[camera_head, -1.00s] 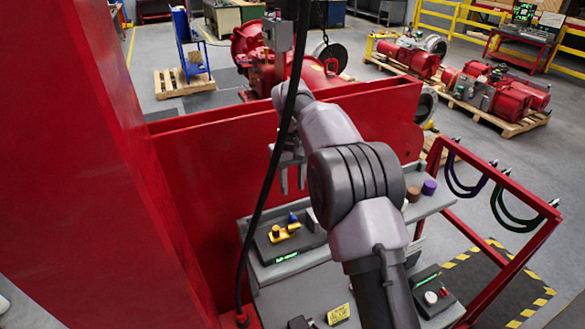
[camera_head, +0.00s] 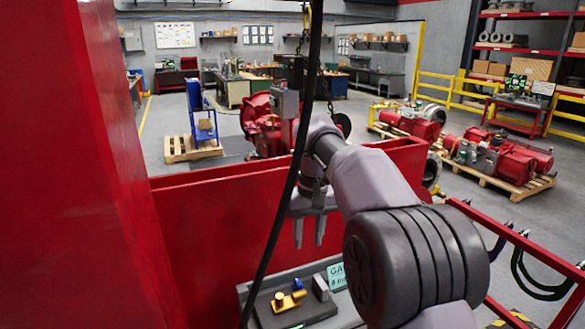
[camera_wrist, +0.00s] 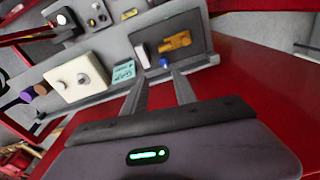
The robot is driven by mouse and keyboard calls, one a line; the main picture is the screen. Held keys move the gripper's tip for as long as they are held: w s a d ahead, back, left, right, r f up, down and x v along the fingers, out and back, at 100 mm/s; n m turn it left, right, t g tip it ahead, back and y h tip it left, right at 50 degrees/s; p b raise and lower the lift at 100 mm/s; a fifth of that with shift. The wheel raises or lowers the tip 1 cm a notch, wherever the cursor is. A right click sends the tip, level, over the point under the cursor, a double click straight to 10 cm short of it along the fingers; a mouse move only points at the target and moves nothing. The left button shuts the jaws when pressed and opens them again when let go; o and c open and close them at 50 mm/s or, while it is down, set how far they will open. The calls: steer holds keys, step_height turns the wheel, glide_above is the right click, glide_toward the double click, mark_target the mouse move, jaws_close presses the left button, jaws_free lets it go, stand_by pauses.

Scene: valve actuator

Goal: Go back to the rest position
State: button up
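My gripper (camera_head: 310,231) hangs from my arm above the grey work tray, its two fingers apart with nothing between them. In the wrist view my gripper (camera_wrist: 160,88) shows two separated fingers reaching toward the tray. A dark plate (camera_head: 270,316) on the tray carries a yellow brass part (camera_head: 290,301), a small blue piece (camera_head: 298,284) and a grey block (camera_head: 320,287). The wrist view also shows the brass part (camera_wrist: 175,42) and the blue piece (camera_wrist: 164,62), both clear of the fingers.
A red panel (camera_head: 215,240) stands behind the tray. A black cable (camera_head: 285,185) runs down in front of it. A red rail (camera_head: 500,230) with hoses is at the right. Red valve actuators (camera_head: 500,160) sit on pallets beyond. A teal card (camera_wrist: 124,71) and a pale box (camera_wrist: 78,78) lie on the tray.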

steer(key=s+d+f+m+t+b, duration=0.1)
steer(key=s+d+f+m+b, duration=0.1)
steer(key=s+f+b, duration=0.8)
steer(key=s+d+f+m+t+y+b, duration=0.1)
steer(key=s+d+f+m+t+b, duration=0.1)
steer(key=s+f+b, duration=0.9)
steer(key=s+d+f+m+t+b, duration=0.2)
steer(key=s+f+m+b, duration=0.1)
steer(key=s+f+b, duration=0.7)
step_height(320, 180, down, 4)
steer(key=shift+s+d+f+m+y, duration=0.2)
steer(key=shift+s+m+y, duration=0.1)
steer(key=shift+s, duration=0.85)
